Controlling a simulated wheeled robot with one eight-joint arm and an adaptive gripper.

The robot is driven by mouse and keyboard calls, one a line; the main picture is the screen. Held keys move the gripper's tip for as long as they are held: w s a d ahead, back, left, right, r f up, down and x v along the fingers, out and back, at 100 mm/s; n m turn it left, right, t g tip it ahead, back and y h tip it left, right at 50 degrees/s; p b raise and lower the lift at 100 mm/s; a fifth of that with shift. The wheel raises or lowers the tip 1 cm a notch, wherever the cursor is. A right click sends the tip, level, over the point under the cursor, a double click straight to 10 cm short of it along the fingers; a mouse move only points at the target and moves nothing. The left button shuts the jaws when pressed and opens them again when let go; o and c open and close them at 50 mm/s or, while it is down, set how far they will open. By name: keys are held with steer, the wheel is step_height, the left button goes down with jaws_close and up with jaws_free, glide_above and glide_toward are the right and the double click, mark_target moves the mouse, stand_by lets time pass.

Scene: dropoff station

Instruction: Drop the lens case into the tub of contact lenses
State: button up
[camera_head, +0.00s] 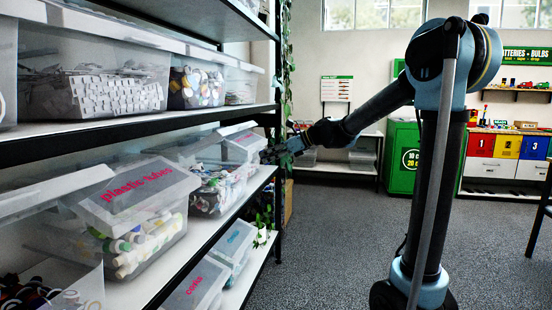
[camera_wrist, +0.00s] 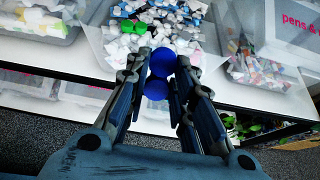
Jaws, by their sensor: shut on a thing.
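A blue lens case (camera_wrist: 162,62) with two round caps is between the fingers of my gripper (camera_wrist: 164,88) in the wrist view. The gripper is shut on it. In the head view my gripper (camera_head: 272,156) reaches left to the shelf edge, and the case cannot be made out there. An open clear tub (camera_wrist: 97,45) of small white and coloured pieces lies just beyond the fingertips in the wrist view. It appears to be the contact lens tub, but no label on it is readable. It seems to be the tub on the middle shelf (camera_head: 207,207) in the head view.
A tub labelled "plastic tubes" (camera_head: 138,188) stands nearer on the same shelf. A tub labelled "pens &" (camera_wrist: 290,45) stands to the right in the wrist view. The upper shelf (camera_head: 130,122) runs above. Lower tubs (camera_head: 200,285) sit below. The floor right of the shelves is clear.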

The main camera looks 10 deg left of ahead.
steer(key=w+a+f, duration=0.1)
steer(key=a, duration=1.4)
steer(key=shift+f, duration=0.25)
steer(key=shift+w, duration=0.1)
steer(key=o, duration=0.8)
steer(key=shift+c, duration=0.2)
steer(key=w+v, duration=0.1)
steer(key=v, duration=1.1)
steer(key=shift+s, duration=0.4)
